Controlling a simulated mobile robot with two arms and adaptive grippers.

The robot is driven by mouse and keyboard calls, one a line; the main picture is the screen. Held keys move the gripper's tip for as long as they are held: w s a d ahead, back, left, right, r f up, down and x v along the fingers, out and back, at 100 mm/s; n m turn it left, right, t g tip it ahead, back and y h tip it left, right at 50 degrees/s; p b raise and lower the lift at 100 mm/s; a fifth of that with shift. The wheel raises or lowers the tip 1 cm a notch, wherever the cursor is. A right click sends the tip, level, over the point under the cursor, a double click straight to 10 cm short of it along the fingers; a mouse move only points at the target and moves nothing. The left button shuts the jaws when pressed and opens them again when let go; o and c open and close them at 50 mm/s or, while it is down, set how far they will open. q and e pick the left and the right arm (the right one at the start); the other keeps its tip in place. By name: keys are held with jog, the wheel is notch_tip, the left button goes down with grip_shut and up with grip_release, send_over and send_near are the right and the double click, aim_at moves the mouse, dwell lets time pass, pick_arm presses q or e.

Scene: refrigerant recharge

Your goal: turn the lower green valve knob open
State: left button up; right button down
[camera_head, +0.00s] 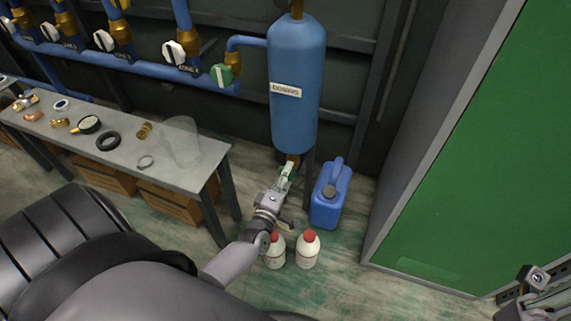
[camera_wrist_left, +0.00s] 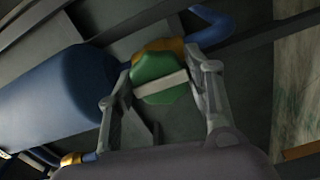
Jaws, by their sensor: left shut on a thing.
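The lower green valve knob (camera_head: 287,169) is at the bottom of the blue tank (camera_head: 296,80), below a brass fitting, and is partly hidden by my left gripper (camera_head: 283,182). In the left wrist view the green knob (camera_wrist_left: 156,68), with a pale bar across its face, sits between the two fingers of my left gripper (camera_wrist_left: 160,82). The fingers are closed on its sides. The brass valve body (camera_wrist_left: 158,48) shows behind it. My right gripper (camera_head: 532,288) is at the bottom right edge, far from the valve, partly cut off.
A blue jerrycan (camera_head: 330,196) stands just right of my left gripper. Two white bottles with red caps (camera_head: 307,252) stand on the floor near my left wrist. A workbench (camera_head: 185,172) with small parts is at left. A green panel (camera_head: 475,150) rises at right.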

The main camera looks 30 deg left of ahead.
pick_arm(q)
jog(key=o, duration=1.1)
jog(key=shift+o, duration=0.2)
jog(key=v, duration=1.2)
